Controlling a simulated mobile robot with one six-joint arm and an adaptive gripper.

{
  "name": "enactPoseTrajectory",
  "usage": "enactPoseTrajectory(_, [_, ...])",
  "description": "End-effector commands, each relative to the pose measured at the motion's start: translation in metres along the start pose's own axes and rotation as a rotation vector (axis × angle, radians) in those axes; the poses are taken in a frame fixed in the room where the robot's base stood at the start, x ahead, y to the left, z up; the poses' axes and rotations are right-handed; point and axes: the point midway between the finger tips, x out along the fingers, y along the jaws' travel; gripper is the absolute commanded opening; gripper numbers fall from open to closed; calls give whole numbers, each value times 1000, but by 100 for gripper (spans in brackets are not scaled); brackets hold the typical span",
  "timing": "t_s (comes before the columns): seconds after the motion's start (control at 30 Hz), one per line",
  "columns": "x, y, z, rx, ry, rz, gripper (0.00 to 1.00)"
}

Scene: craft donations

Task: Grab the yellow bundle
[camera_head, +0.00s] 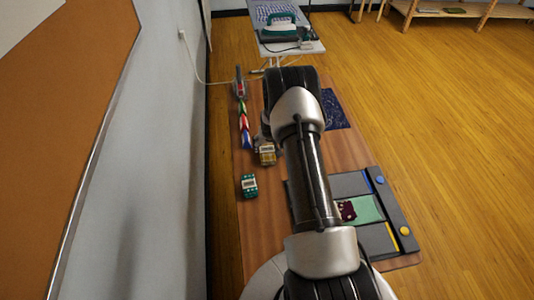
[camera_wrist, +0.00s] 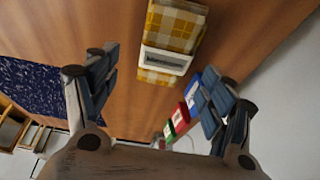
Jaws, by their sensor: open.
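The yellow bundle (camera_wrist: 178,25) is a folded yellow-and-white checked cloth with a pale paper band. In the wrist view it lies on the wooden table at the top centre, ahead of my gripper. In the head view the yellow bundle (camera_head: 267,154) sits left of my arm, which covers part of the table beside it. My gripper (camera_wrist: 157,67) is open, with its two fingers spread wide and nothing between them. The bundle is in line with the gap, somewhat toward the right finger. Contact cannot be seen.
A green bundle (camera_head: 249,185) lies nearer on the table. Red, green and blue items (camera_head: 244,125) lie behind, close to the right finger in the wrist view. A dark blue patterned cloth (camera_head: 335,109) lies right. A divided tray (camera_head: 397,208) stands at the near right. A wall borders the left.

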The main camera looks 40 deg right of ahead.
Motion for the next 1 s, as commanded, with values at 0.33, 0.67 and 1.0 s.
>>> enactPoseTrajectory(0.33, [47,-5,6,0,-3,0,75])
enactPoseTrajectory(0.67, [49,-5,5,0,-2,0,72])
enactPoseTrajectory(1.0, [49,-5,5,-1,-2,0,49])
